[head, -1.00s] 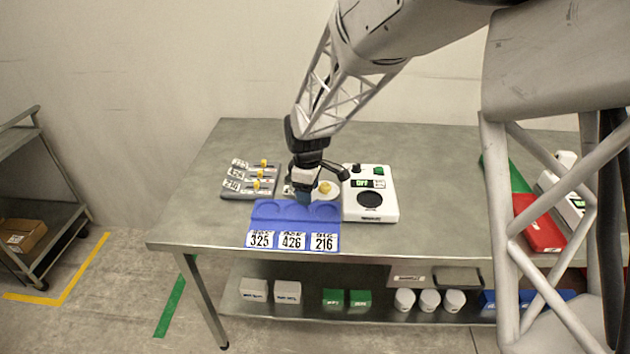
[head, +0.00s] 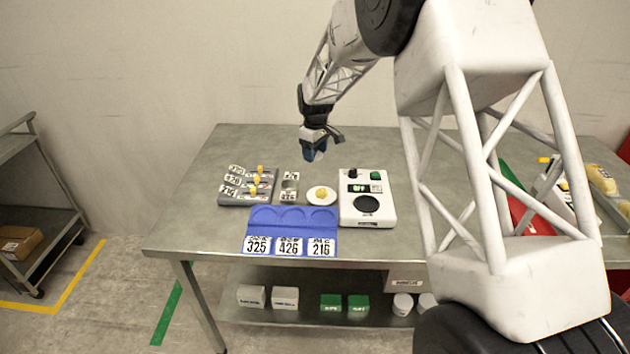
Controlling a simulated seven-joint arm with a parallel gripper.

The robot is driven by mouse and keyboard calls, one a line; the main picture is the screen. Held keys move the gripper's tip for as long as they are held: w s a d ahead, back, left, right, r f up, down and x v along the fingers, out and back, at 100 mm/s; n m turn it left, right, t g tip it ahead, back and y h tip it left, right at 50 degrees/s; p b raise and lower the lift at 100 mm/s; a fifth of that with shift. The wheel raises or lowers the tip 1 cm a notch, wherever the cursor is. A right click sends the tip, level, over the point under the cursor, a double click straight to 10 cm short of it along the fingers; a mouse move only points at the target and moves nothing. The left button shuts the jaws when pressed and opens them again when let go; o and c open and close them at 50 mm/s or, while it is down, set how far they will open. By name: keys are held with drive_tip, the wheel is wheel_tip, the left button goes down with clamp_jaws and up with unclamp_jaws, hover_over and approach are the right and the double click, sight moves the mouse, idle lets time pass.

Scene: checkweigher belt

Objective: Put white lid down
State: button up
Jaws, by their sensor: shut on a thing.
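My gripper (head: 314,152) is raised above the back part of the table, behind the work pieces.
A white scale (head: 367,205) is to the right. A blue tray (head: 273,217) with round recesses lies in front, a grey rack (head: 240,199) left. The back table is free.

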drive_tip(key=shift+w+d, duration=0.1)
drive_tip(key=shift+w, duration=0.35)
hover_over(316, 181)
drive_tip(key=shift+f, duration=3.15)
drive_tip(key=shift+f, duration=1.85)
drive_tip(key=shift+f, duration=0.1)
drive_tip(key=o, duration=0.9)
wheel_tip(316, 181, up, 12)
drive_tip(key=shift+r, duration=0.1)
